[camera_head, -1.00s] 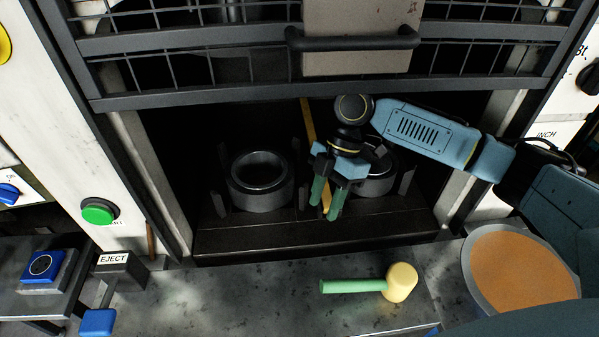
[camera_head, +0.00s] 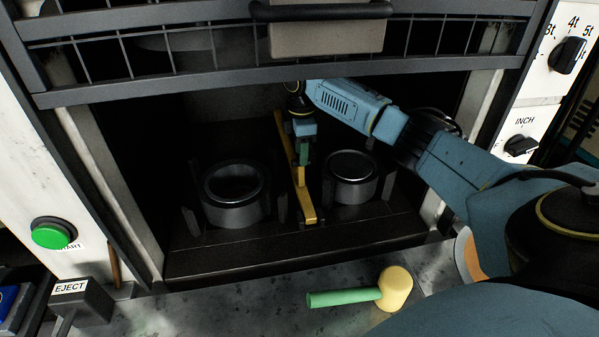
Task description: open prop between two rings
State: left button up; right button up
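The yellow prop (camera_head: 308,207) is a narrow bar standing in the dark press opening, between two grey metal rings. The left ring (camera_head: 234,211) and the right ring (camera_head: 352,192) both sit on the dark bed. My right gripper (camera_head: 304,160) reaches in from the right, with its green fingers pointing down at the middle of the prop. It overlaps the bar in the picture; I cannot tell whether it touches. The fingers show nearly edge-on, so their gap is hidden. My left gripper is out of view.
A barred guard (camera_head: 180,75) with a handle (camera_head: 320,11) hangs above the opening. Short dark posts stand by the rings. A mallet with green handle (camera_head: 342,298) lies on the front ledge. A green start button (camera_head: 53,233) and eject lever (camera_head: 82,300) are at left.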

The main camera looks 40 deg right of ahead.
aim_at(301, 185)
notch_tip(301, 185, down, 7)
jog(key=shift+f+b, duration=0.1)
jog(key=shift+b, duration=0.2)
grip_shut()
dwell(0.3)
